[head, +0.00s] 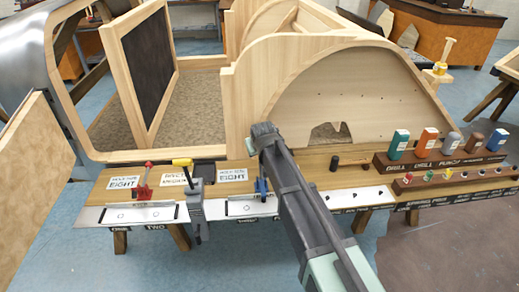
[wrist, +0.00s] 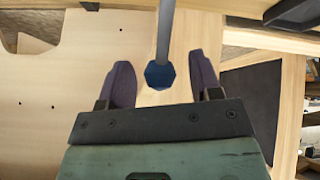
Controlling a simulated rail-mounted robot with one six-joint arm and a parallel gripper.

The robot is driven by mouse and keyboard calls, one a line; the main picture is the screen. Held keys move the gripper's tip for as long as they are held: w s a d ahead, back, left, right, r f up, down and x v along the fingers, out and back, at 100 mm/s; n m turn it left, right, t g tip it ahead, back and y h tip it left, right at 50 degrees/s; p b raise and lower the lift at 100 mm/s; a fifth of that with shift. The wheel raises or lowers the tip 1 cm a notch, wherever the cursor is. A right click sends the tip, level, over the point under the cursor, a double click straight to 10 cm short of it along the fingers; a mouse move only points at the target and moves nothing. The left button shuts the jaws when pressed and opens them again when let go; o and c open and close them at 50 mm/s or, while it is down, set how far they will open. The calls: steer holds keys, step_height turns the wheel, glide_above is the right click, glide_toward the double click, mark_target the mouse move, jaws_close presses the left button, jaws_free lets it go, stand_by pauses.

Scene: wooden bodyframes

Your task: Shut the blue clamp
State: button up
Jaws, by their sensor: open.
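The blue clamp (head: 261,187) stands on the front edge of the wooden bench, right of the yellow one. Its upper part is hidden behind my arm in the head view. My gripper (head: 263,133) is above it. In the wrist view my gripper (wrist: 162,82) is open, with its two dark fingers apart. A grey rod with a blue faceted end (wrist: 160,75), which looks like the clamp's handle, lies between the fingers. Gaps show on both sides of it, so neither finger appears to touch it.
A red clamp (head: 142,184) and a yellow-handled clamp (head: 183,162) stand to the left on the bench. Behind is a wooden bodyframe with an arched panel (head: 345,90). A rack of coloured tools (head: 440,157) sits at the right.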

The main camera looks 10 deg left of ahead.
steer(key=p+v, duration=0.8)
steer(key=v, duration=0.2)
steer(key=shift+s+r, duration=0.3)
steer(key=shift+d, duration=0.1)
steer(key=s+d+f+m+g+h, duration=0.1)
steer(key=s+d+m+g, duration=0.2)
steer(key=s+d, duration=0.7)
steer(key=s+d+f+m+g+h+p, duration=0.1)
steer(key=s+d+m+g, duration=0.2)
steer(key=s+d, duration=0.8)
steer(key=d+g, duration=0.1)
steer(key=d, duration=0.8)
steer(key=shift+s+f+m, duration=0.25)
steer(key=shift+f+m, duration=0.05)
